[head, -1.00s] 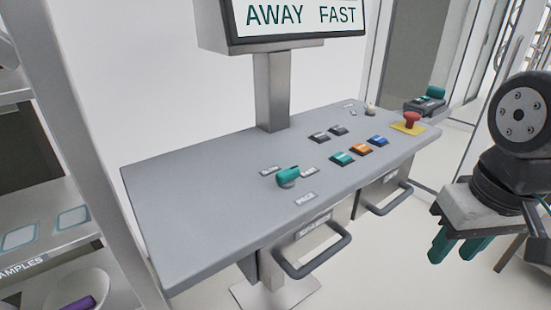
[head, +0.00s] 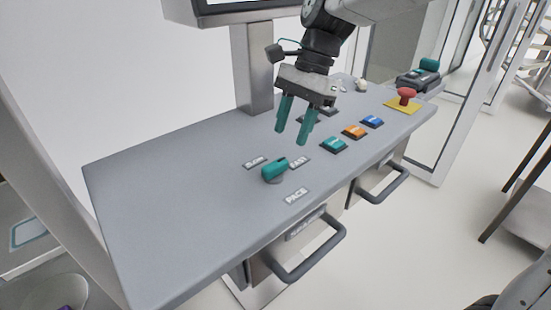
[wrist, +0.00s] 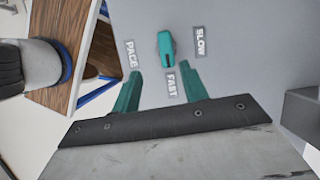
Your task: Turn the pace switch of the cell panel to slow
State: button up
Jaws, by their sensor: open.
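The pace switch (head: 275,171) is a teal knob on the grey cell panel (head: 170,200). Its handle points toward the FAST label (head: 299,162), with the SLOW label (head: 256,162) on its other side and the PACE label (head: 296,196) in front. My gripper (head: 291,136) is open and empty, above the panel and a little behind the switch, its teal fingers pointing down. In the wrist view the switch (wrist: 166,45) lies just beyond the gap between my fingertips (wrist: 160,68), untouched, its handle toward FAST (wrist: 172,85).
Teal (head: 334,145), orange (head: 354,131) and blue (head: 372,121) buttons lie right of the switch. A red emergency button (head: 405,96) stands at the far right. The screen post (head: 253,70) rises behind. Drawer handles (head: 310,255) stick out in front. The panel's left part is clear.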

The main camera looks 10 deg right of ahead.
aim_at(274, 163)
jog(key=shift+w+a+f+m, duration=0.35)
jog(key=shift+a+f, duration=0.15)
jog(key=shift+a, duration=0.15)
jog(key=x, duration=0.7)
jog(key=shift+s, duration=0.1)
jog(key=shift+c, duration=0.3)
grip_shut()
